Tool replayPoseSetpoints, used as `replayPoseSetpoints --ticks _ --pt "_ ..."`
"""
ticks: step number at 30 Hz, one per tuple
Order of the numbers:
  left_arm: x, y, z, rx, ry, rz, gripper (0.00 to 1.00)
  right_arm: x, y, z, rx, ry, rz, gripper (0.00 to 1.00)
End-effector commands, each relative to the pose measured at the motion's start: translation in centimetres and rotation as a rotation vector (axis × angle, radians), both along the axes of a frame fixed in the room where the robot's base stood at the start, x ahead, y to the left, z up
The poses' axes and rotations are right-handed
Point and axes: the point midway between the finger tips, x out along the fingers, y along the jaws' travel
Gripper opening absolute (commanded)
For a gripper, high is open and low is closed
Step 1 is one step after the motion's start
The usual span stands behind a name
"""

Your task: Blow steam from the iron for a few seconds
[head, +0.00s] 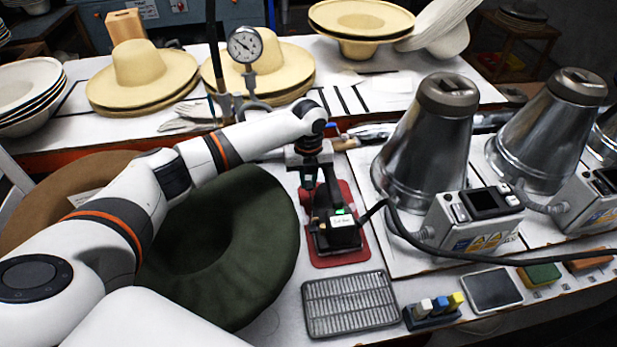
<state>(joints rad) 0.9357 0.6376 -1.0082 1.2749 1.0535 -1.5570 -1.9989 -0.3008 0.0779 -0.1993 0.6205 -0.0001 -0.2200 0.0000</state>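The iron (340,236) is dark with a white label. It stands on a red mat (358,252) on the white table, right of the green hat. No steam shows around it. My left arm reaches in from the left, and my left gripper (320,186) points down over the iron's handle. Its dark fingers blend with the dark handle, so I cannot tell whether they are shut on it. My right gripper is not in view.
A large green hat (265,250) lies left of the iron. A metal grid plate (350,303) lies in front. Shiny metal cones (432,140) with control boxes and a dark hose stand right. A pressure gauge (245,45) and straw hats (145,70) are behind.

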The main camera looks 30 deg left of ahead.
Motion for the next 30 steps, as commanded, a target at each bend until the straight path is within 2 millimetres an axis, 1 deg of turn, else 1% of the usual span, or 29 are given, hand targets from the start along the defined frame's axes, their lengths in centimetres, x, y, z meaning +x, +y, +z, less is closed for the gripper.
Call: replayPoseSetpoints --ticks 2,5,12,15,18,27,28,30 --pt "0.0 0.0 0.1 0.001 -0.001 0.000 0.00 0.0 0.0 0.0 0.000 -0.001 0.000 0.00" --pt "-0.1 0.0 0.6 0.014 -0.014 -0.002 0.00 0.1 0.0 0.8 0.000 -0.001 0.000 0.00" --pt "-0.7 -0.4 2.4 0.107 -0.132 -0.002 0.00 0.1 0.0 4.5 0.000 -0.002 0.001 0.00" --pt "-0.9 -0.6 2.7 0.139 -0.176 -0.001 0.00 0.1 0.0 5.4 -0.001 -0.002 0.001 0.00" --pt "-1.0 -0.7 2.7 0.154 -0.201 0.000 0.00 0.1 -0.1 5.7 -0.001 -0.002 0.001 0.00" --pt "-0.9 -0.7 2.6 0.158 -0.211 0.000 0.00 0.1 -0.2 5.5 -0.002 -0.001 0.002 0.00" --pt "-0.9 -0.7 2.6 0.158 -0.211 0.000 0.20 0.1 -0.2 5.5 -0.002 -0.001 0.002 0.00" --pt "-0.9 -0.7 2.6 0.158 -0.211 0.000 0.28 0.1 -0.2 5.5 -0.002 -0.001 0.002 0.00"
